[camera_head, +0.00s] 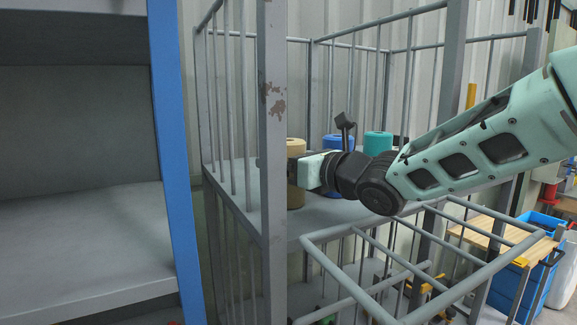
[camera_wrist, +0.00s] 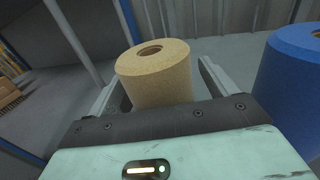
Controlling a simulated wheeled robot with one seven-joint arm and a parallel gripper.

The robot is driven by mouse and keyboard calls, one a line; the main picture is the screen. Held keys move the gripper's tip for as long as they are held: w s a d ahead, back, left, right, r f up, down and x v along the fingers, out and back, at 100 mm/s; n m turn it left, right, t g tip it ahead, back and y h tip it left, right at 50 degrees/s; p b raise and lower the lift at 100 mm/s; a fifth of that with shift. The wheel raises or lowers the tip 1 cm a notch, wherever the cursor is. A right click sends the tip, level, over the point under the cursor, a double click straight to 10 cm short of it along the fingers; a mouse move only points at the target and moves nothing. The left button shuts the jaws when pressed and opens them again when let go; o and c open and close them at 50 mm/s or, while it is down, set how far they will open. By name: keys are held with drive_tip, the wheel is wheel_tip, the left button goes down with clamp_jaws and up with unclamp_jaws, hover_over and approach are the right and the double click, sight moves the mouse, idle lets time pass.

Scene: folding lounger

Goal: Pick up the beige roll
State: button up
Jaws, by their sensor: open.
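The beige roll (camera_head: 296,185) stands upright on the grey shelf of the cage, at its left side in the head view. It also shows in the wrist view (camera_wrist: 158,78), between the two fingers of my gripper (camera_wrist: 158,85). The fingers are open, one on each side of the roll, with a visible gap on the right. I cannot tell whether the left finger touches it. In the head view my gripper (camera_head: 300,170) reaches in from the right and covers part of the roll. A cage post partly hides the fingertips there.
A blue roll (camera_wrist: 290,85) stands right of my gripper; it also shows in the head view (camera_head: 333,143). A teal roll (camera_head: 377,144) stands farther right. Cage bars and a thick grey post (camera_head: 272,120) are close to my gripper. A barred gate (camera_head: 420,255) hangs open below my arm.

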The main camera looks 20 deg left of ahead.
drive_tip(key=c, duration=1.2)
